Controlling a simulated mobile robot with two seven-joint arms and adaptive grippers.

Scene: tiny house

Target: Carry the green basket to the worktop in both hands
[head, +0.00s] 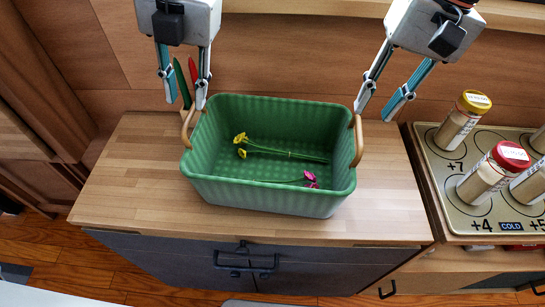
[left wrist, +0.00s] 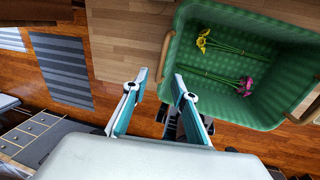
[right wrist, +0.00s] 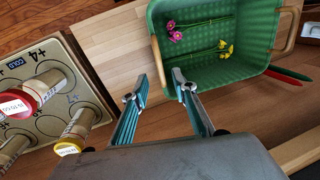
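The green basket (head: 270,198) stands upright on the wooden worktop (head: 135,180), with a tan handle at each end. Yellow and pink flowers lie inside it. My left gripper (head: 186,103) is open and empty above and behind the left handle (head: 187,127). In the left wrist view that handle (left wrist: 165,56) lies just beyond the spread fingertips. My right gripper (head: 374,115) is open and empty near the right handle (head: 357,142), slightly to its right. In the right wrist view the handle (right wrist: 157,60) lies just ahead of the fingertips. I see no clear contact with either handle.
A marked tray (head: 434,160) with several capped jars, including a red-capped one (head: 488,175), stands right of the worktop. Pointed red and green items (right wrist: 290,74) stand behind the basket near my left gripper. Dark cabinet doors (head: 200,262) are below. The worktop left of the basket is clear.

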